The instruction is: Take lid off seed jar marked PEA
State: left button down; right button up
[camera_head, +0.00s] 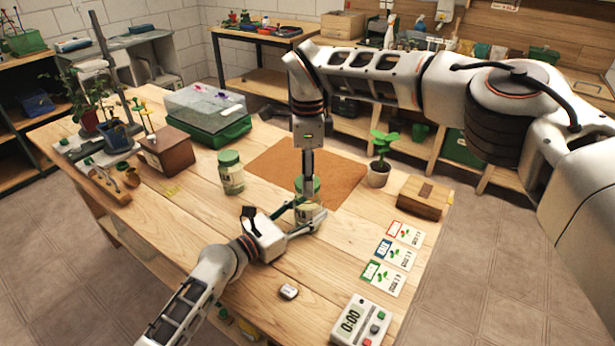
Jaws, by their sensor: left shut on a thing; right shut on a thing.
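A glass seed jar (311,211) with a green lid (314,188) stands near the middle of the wooden table, partly hidden by my grippers. My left gripper (305,217) is shut on the jar body from the front left. My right gripper (307,177) points down from above and is shut on the green lid. The lid appears to be on the jar or very close to its rim; I cannot tell whether it is loose. A second green-lidded jar (231,173) stands upright to the left, apart from both grippers. No PEA marking is readable on either jar.
A brown mat (270,165) lies behind the held jar. A potted seedling (379,174), a wooden block (424,198), several seed packets (395,253) and a timer (361,321) are on the right. A covered green tray (208,112) and wooden box (167,151) stand left.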

jog(key=shift+r, duration=2)
pick_arm(q)
jog(key=c, duration=1)
grip_release()
jog(key=shift+a, duration=0.1)
